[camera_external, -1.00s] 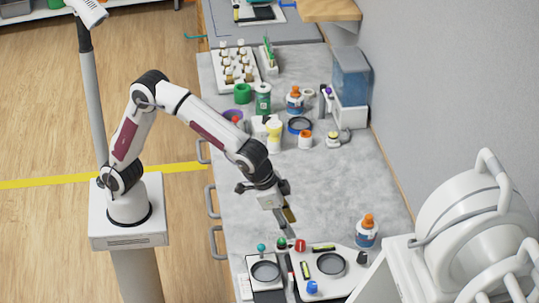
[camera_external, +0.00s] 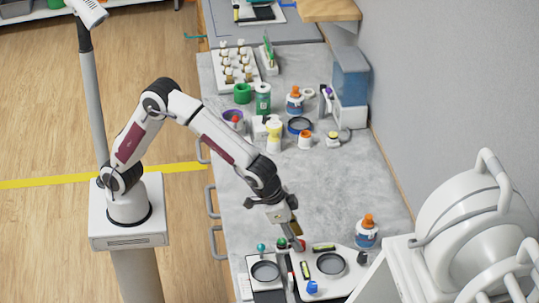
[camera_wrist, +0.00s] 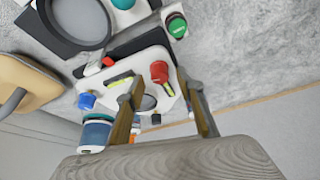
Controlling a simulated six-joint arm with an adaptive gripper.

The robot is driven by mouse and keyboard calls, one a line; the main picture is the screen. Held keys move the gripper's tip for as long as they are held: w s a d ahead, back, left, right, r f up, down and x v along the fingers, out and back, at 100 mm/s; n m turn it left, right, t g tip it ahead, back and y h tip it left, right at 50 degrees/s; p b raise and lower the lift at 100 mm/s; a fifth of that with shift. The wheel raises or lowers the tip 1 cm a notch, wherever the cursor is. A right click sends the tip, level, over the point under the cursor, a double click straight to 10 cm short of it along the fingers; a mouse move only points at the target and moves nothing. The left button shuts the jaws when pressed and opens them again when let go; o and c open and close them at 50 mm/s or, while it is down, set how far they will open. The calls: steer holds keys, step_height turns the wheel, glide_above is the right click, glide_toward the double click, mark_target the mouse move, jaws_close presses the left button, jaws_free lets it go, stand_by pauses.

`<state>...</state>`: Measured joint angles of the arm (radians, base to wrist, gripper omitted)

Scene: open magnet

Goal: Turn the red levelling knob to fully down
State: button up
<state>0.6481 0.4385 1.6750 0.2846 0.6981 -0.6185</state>
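The red levelling knob (camera_wrist: 159,71) stands at a corner of a white levelling plate (camera_wrist: 148,58). In the wrist view it shows between the fingertips of my gripper (camera_wrist: 160,78), with a finger on either side and a gap showing. In the outside view my gripper (camera_external: 297,242) reaches down over that corner of the plate and partly hides the red knob. My gripper is open and holds nothing. I cannot tell whether the fingertips are down around the knob or still above it. The knob's turn position cannot be read.
A blue knob (camera_external: 312,287) and a black knob (camera_external: 361,258) sit at other corners of the plate, around a dark round dish (camera_external: 331,264). A green knob (camera_external: 281,244) is close on the left. An orange-capped bottle (camera_external: 367,231) and the white magnet (camera_external: 470,235) stand to the right.

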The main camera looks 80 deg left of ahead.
steer(key=shift+x, duration=0.95)
jaws_close()
